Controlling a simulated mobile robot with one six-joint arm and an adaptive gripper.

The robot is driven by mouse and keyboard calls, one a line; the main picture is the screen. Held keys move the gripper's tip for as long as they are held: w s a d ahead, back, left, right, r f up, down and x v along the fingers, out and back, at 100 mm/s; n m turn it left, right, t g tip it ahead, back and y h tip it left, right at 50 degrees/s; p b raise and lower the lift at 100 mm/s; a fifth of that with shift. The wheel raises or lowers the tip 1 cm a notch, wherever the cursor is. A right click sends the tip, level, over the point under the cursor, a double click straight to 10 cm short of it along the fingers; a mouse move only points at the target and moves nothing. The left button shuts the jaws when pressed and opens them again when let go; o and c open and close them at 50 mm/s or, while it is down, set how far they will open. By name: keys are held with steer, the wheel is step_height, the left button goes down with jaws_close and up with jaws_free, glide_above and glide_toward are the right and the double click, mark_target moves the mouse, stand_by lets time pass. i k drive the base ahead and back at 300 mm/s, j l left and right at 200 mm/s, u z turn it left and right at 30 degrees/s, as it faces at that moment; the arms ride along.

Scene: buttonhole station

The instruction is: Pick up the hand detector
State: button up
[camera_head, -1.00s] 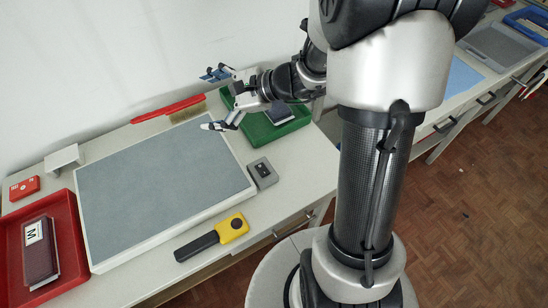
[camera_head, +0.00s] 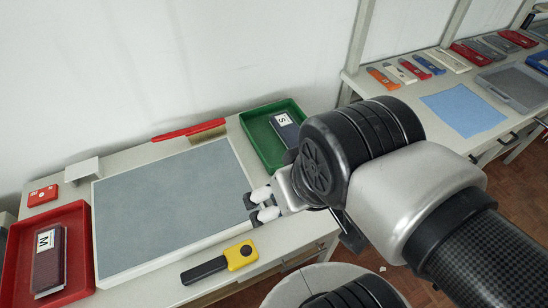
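The hand detector, a yellow head with a round black spot and a black handle (camera_head: 222,263), lies flat near the front edge of the bench, just before the grey mat. My gripper (camera_head: 254,209) is above the right side of the mat, behind and a little right of the detector's yellow head, apart from it. Its two pale fingers point left with a gap between them, and nothing shows in the gap.
The large grey mat (camera_head: 165,210) fills the bench middle. A red tray (camera_head: 77,225) with a book marked M stands left, a green tray (camera_head: 258,127) with a book marked S behind right. A red box (camera_head: 43,195) and red bar (camera_head: 188,130) lie at the back.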

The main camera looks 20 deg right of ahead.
mark_target(239, 256)
steer(key=u, duration=0.9)
steer(key=k+j+z, duration=0.2)
steer(key=z, duration=0.15)
steer(key=i+j, duration=0.1)
steer(key=j, duration=0.25)
steer(key=i+j, duration=0.1)
steer(key=j, duration=0.25)
steer(key=i+j+z, duration=0.1)
steer(key=j+z, duration=1)
steer(key=l+z, duration=0.1)
steer(key=z, duration=1)
